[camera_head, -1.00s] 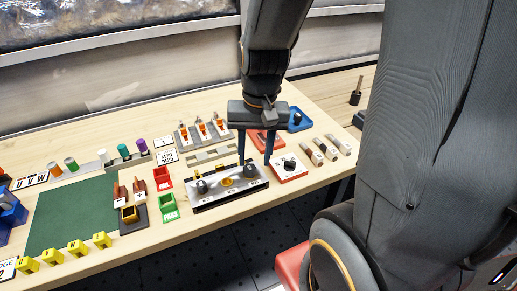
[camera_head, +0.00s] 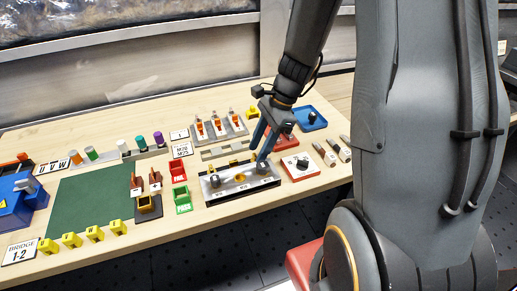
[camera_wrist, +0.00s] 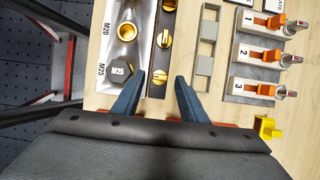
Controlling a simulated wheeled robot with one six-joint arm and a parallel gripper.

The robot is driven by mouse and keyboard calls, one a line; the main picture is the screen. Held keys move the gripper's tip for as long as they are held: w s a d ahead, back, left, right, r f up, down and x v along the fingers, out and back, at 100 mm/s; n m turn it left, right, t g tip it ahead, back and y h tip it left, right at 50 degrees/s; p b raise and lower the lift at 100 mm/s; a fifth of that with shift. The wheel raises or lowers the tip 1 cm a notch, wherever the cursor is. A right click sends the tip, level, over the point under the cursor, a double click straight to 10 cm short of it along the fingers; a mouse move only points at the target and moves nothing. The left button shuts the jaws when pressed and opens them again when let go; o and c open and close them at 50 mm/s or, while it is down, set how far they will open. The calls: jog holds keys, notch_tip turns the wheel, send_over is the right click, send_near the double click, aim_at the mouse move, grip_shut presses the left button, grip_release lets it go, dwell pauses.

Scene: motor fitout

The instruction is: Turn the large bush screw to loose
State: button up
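The metal bush plate (camera_head: 225,190) lies at the bench's front edge. In the wrist view it carries a dark hex plug marked M25 (camera_wrist: 120,71) and a brass ring (camera_wrist: 127,31) by the M20 label. A dark strip (camera_wrist: 164,57) beside it holds slotted brass screws. The large bush screw appears to be the brass one level with M25 (camera_wrist: 159,77). My gripper (camera_wrist: 162,82) is open, its blue fingers on either side of that screw with gaps. In the head view my gripper (camera_head: 258,152) is over the plate's right end; its height above the screw is unclear.
Orange-levered clamps (camera_wrist: 260,54) stand beyond a grey slotted bar (camera_wrist: 205,60). A white-topped red box with a black knob (camera_head: 300,165) is right of the plate. A blue tray (camera_head: 312,118) is behind.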

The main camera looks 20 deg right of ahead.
jog(key=shift+a+f, duration=0.15)
jog(key=shift+f, duration=0.3)
jog(key=shift+c, duration=0.3)
grip_shut()
